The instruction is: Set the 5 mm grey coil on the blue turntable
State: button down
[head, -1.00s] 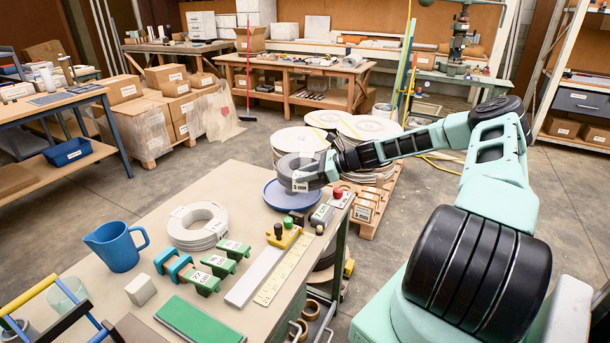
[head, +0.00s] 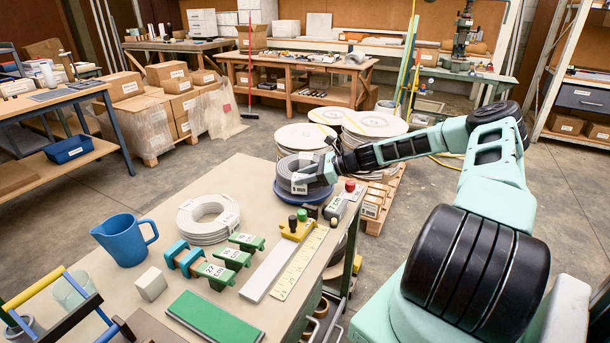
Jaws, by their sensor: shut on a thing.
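The grey coil (head: 293,172) with a white "5 mm" label shows in the head view at the far end of the bench. My gripper (head: 328,170) is shut on its right side. The coil lies flat over the blue turntable (head: 292,199) and hides most of it; only the near rim shows. The coil looks very close to or touching the turntable; I cannot tell which. The fingertips are partly hidden.
A lighter coil (head: 208,217) lies to the left on the bench (head: 160,203), near a blue jug (head: 124,240). Green blocks, a yellow-handled tool (head: 298,229) and a ruler lie in front. Large reels (head: 372,123) stand on a pallet behind.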

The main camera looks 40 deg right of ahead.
jog(key=shift+f+b, duration=0.3)
jog(key=shift+f, duration=0.25)
jog(key=shift+f, duration=0.55)
dwell(1.9)
jog(key=c, duration=1.3)
grip_release()
jog(key=shift+o, duration=0.2)
jog(key=shift+s+f, duration=0.1)
jog(key=shift+f, duration=0.05)
jog(key=shift+p+v, duration=1.35)
jog(key=shift+v, duration=0.95)
jog(key=shift+p+v, duration=1.4)
jog(key=shift+v, duration=1.8)
